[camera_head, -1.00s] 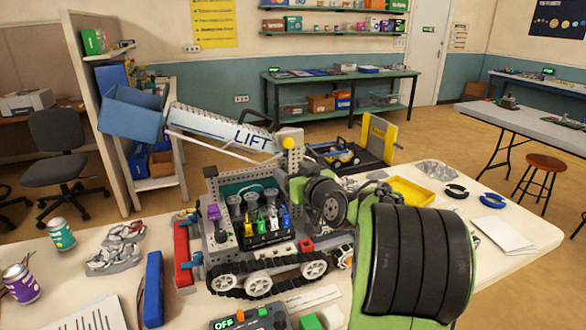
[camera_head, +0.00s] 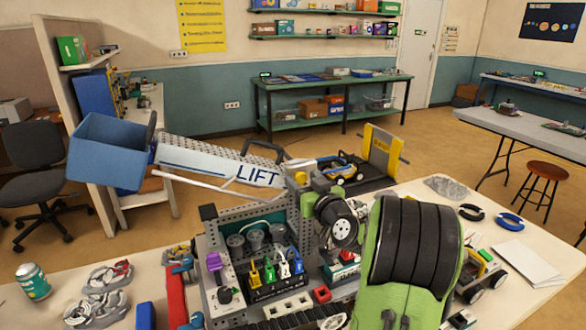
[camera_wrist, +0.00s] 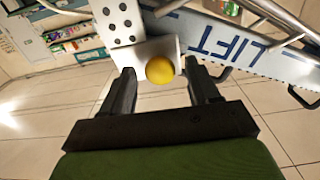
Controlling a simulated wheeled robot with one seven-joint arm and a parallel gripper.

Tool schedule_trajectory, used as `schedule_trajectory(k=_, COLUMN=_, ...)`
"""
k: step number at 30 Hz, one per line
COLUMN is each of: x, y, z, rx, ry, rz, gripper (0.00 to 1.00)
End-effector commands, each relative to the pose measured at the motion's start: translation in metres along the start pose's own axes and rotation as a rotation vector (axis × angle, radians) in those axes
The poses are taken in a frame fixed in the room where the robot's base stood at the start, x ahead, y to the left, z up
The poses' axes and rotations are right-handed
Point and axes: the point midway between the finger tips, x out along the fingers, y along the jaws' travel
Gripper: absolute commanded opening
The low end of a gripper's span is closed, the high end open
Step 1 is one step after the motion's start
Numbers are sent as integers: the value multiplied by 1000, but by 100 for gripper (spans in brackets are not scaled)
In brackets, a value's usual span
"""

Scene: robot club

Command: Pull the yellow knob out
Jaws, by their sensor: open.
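The yellow knob (camera_wrist: 160,70) is round and sits on the end of a grey metal bracket in the wrist view. It also shows in the head view (camera_head: 300,178), at the base of the white boom marked LIFT (camera_head: 200,160). My gripper (camera_wrist: 159,77) is open, with one dark finger on each side of the knob. A gap shows between the knob and each finger, and nothing is held. In the head view my arm's green and black links hide most of the gripper.
The boom carries a blue bucket (camera_head: 107,152) and sits on a tracked model on the white table (camera_head: 545,235). Coloured levers (camera_head: 268,272) stand in front of the boom's post.

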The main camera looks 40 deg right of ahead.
Motion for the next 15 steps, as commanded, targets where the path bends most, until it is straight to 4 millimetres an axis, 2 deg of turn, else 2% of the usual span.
schedule_trajectory(k=9, x=-1, y=0, z=0, rx=-1, ry=0, rz=1, gripper=61)
schedule_trajectory(k=11, x=-1, y=0, z=0, rx=-1, ry=0, rz=1, gripper=53)
schedule_trajectory(k=15, x=-1, y=0, z=0, rx=-1, ry=0, rz=1, gripper=31)
